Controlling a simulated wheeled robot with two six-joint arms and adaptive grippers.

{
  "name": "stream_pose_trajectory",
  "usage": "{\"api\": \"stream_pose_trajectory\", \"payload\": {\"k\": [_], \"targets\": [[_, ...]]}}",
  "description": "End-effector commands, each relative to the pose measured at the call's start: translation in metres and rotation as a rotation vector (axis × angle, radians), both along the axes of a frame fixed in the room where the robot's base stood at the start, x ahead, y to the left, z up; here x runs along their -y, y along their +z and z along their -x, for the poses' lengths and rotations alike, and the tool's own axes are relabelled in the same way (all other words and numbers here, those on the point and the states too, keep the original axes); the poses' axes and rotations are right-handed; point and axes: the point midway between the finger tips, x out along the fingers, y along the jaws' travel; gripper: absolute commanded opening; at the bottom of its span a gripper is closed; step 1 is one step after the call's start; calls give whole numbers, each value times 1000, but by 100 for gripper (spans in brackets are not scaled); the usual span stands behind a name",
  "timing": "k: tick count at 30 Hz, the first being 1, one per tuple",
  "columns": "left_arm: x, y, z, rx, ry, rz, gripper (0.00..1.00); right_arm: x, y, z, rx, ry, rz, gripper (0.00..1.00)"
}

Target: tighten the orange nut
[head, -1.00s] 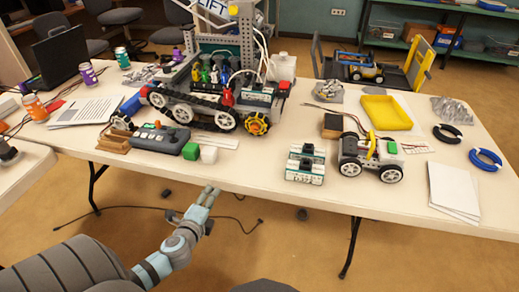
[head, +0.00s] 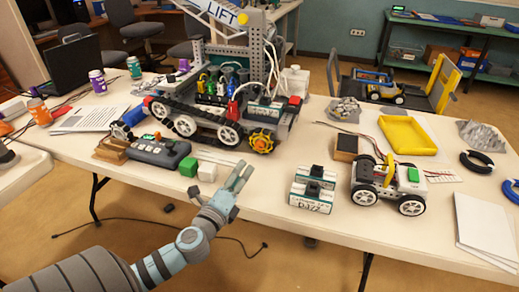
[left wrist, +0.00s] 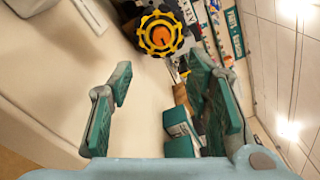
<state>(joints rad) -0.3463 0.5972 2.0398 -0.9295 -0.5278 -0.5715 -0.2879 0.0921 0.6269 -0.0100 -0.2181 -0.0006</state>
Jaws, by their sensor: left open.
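The orange nut (left wrist: 161,37) shows as an orange centre in a yellow and black toothed wheel (left wrist: 147,22) in the left wrist view. In the head view the wheel (head: 262,142) is at the front right corner of the tracked robot (head: 205,115), and the nut is too small to make out well. My left gripper (head: 239,174) is open and empty, over the table's front edge, in front of the wheel and apart from it. In the left wrist view its fingers (left wrist: 160,82) are spread, with the wheel beyond them. My right gripper is not in view.
A green cube (head: 188,166) and a white cube (head: 207,171) lie left of my left gripper. A controller box (head: 158,151) lies farther left. Battery packs (head: 312,190) and a small white car (head: 390,186) stand to the right. The tabletop between gripper and wheel looks clear.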

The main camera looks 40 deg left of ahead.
Motion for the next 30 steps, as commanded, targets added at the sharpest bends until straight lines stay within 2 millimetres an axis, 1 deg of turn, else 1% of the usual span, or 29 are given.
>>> {"api": "stream_pose_trajectory", "payload": {"k": [6,9,13,15,18,24,26,30], "targets": [[-15,1,-60,5,0,5,45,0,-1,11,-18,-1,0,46],[-23,1,-86,4,1,4,45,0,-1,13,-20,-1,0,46],[-30,0,-109,2,1,4,45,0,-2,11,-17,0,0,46],[-32,0,-115,2,1,4,45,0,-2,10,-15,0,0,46],[-33,0,-120,0,-1,3,45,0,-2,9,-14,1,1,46],[-33,0,-120,0,-1,2,45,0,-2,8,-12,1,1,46],[-33,0,-120,0,-1,2,37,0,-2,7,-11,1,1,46],[-33,0,-120,0,-1,2,15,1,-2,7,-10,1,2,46]]}}
